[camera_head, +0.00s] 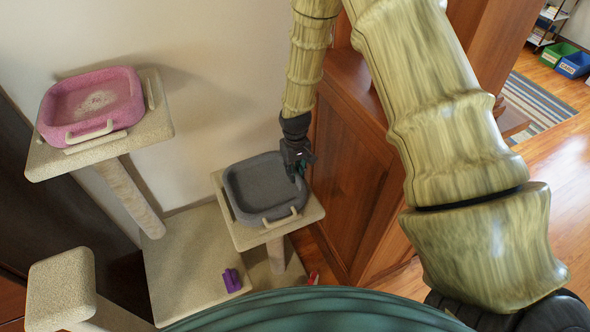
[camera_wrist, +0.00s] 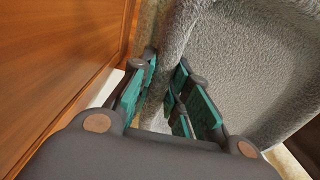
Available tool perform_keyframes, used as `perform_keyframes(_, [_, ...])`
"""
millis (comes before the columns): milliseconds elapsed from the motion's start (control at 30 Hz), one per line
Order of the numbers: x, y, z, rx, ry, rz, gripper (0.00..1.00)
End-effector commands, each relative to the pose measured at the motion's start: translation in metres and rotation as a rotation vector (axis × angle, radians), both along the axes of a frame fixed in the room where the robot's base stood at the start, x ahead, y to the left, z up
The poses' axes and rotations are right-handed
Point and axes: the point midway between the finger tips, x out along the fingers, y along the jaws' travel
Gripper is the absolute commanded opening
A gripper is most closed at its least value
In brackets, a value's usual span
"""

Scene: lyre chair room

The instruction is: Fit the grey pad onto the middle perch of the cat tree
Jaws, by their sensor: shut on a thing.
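The grey pad (camera_head: 262,190) is a soft tray shape with a raised rim. In the head view it lies over the beige middle perch (camera_head: 314,212) of the cat tree, roughly lined up with it. A pale handle-like bar (camera_head: 282,218) shows at its front edge. I cannot tell whether the pad's underside rests fully on the perch. My gripper (camera_head: 300,168) is at the pad's right rim. In the wrist view, the teal fingers of my gripper (camera_wrist: 165,88) straddle the rim of the pad (camera_wrist: 235,60) and are shut on it. The fingers hide part of that rim.
A pink pad (camera_head: 92,102) sits on the higher left perch (camera_head: 150,128). A lower beige block (camera_head: 60,285) stands at front left. A purple object (camera_head: 232,280) lies on the tree's base (camera_head: 185,260). A wooden cabinet (camera_head: 345,170) stands close right of the middle perch.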

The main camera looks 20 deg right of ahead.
Motion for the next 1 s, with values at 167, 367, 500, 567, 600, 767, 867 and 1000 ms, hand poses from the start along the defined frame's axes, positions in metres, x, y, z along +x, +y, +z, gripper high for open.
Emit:
perform_keyframes(167, [0.0002,0.0001,-0.0004,0.0,0.0,0.0,0.0])
perform_keyframes(367, [0.0002,0.0001,-0.0006,0.0,-0.001,0.0,0.0])
perform_keyframes(500, [0.0001,0.0001,-0.0021,0.0,0.0,0.0,0.0])
perform_keyframes(567, [0.0001,0.0001,-0.0031,0.0,0.0,0.0,0.0])
perform_keyframes(600, [0.0001,0.0,-0.0038,0.0,0.0,0.0,0.0])
perform_keyframes(767, [0.0001,0.0001,-0.0037,0.0,-0.001,0.0,0.38])
perform_keyframes(867, [0.0001,0.0001,-0.0037,0.0,0.0,0.0,0.43])
perform_keyframes(1000, [0.0001,0.0001,-0.0037,0.0,0.0,0.0,0.43])
